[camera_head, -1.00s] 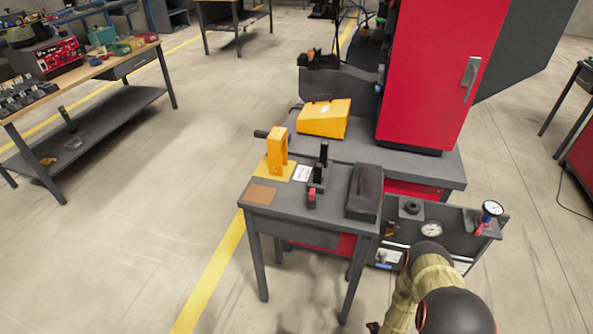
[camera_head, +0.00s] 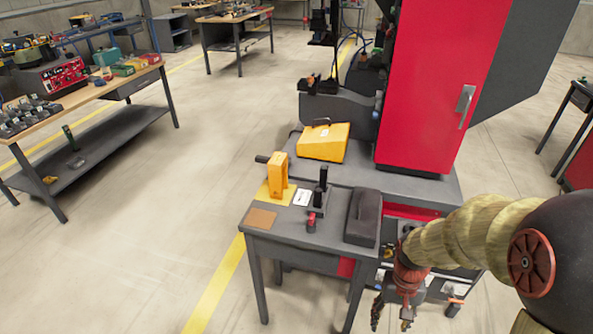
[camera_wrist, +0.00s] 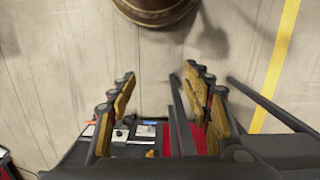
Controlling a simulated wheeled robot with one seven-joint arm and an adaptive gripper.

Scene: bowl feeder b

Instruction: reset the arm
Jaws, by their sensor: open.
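My arm reaches in from the right edge of the head view and bends down at the wrist. My gripper (camera_head: 391,318) hangs at the bottom of that view, fingers pointing down, to the right of the small grey table (camera_head: 260,238). In the wrist view my gripper (camera_wrist: 160,88) shows two fingers spread apart with nothing between them. Bare floor and part of a dark round object (camera_wrist: 155,12) lie beyond the fingertips. The gripper is open and empty.
The small table carries a yellow upright device (camera_head: 278,174), a black-handled fixture (camera_head: 320,190) and a dark block (camera_head: 363,215). A yellow wedge-shaped box (camera_head: 323,143) and a red cabinet (camera_head: 430,90) stand behind. Open floor (camera_head: 160,190) lies to the left.

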